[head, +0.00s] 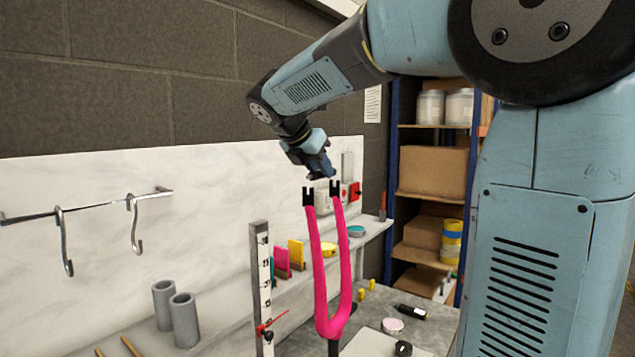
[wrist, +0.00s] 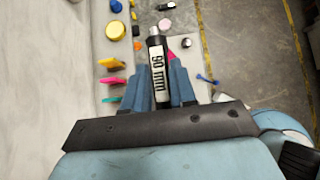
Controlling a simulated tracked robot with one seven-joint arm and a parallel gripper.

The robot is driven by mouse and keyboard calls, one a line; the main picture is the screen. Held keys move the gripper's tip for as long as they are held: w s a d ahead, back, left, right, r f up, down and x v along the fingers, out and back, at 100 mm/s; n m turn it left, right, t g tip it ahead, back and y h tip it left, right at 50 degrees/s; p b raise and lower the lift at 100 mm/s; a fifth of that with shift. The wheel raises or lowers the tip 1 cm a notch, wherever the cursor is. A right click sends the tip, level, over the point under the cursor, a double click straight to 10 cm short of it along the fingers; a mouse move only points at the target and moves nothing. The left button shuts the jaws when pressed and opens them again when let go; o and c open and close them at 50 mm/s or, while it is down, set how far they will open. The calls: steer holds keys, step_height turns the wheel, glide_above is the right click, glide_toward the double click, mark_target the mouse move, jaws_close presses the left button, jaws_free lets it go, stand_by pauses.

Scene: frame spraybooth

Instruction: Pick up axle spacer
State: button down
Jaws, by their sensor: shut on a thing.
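My gripper (wrist: 161,82) is shut on the axle spacer (wrist: 157,60), a dark cylinder with a white label reading "90 mm" and a pale metal end. In the wrist view it sticks out between the two blue fingers. In the head view my gripper (head: 318,172) hangs in the air just above the black tips of an upright pink fork (head: 318,290). I cannot make out the spacer clearly there. In the wrist view a bit of pink fork (wrist: 171,54) shows beside the spacer, mostly hidden.
A black tube with a white label (head: 409,312) and a pink-topped round tin (head: 392,326) lie on the bench. A measuring post (head: 260,285), grey cylinders (head: 185,320) and wall hooks (head: 134,225) stand left. Shelves with boxes (head: 433,172) are behind.

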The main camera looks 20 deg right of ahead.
steer(key=s+r, duration=0.9)
steer(key=s, duration=0.5)
steer(key=shift+d+r, duration=0.2)
steer(key=shift+d, duration=0.1)
